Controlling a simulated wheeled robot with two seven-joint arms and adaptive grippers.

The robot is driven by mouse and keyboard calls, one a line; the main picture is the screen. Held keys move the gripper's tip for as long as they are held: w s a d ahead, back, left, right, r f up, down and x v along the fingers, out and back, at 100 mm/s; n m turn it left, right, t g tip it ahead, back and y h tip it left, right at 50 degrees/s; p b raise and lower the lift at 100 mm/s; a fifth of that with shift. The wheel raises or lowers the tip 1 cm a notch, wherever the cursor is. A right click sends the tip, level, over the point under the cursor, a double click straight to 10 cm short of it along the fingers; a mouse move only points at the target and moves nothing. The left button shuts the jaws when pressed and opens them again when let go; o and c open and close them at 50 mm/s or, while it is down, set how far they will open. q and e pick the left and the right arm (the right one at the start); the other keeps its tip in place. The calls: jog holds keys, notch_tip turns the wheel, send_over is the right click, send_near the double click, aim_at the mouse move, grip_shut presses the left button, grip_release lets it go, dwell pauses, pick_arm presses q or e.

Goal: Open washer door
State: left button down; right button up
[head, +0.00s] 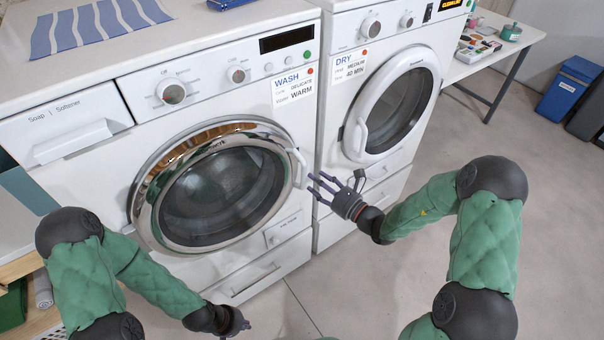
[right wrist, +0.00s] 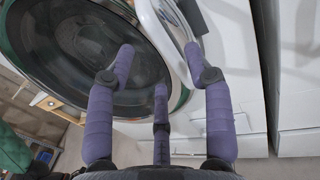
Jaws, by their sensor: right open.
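The washer (head: 215,85) is the left white machine, with a WASH label. Its round door (head: 222,190) has a chrome ring and dark glass; it looks shut or nearly shut, and I cannot tell which. The white door handle (head: 298,167) is at the ring's right edge. My right gripper (head: 318,186) is open and empty just right of the handle. In the right wrist view its spread fingers (right wrist: 163,70) point at the door's edge, with the white handle (right wrist: 168,35) ahead between them; contact is unclear. My left gripper (head: 238,323) hangs low before the washer, its fingers partly hidden.
The dryer (head: 385,110), with a white-ringed door, stands right of the washer. A striped cloth (head: 95,28) lies on the washer top. The floor in front is clear.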

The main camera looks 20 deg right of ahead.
aim_at(305, 173)
jog(key=b+x, duration=0.1)
jog(key=x, duration=0.5)
jog(key=shift+w+a, duration=0.15)
grip_shut()
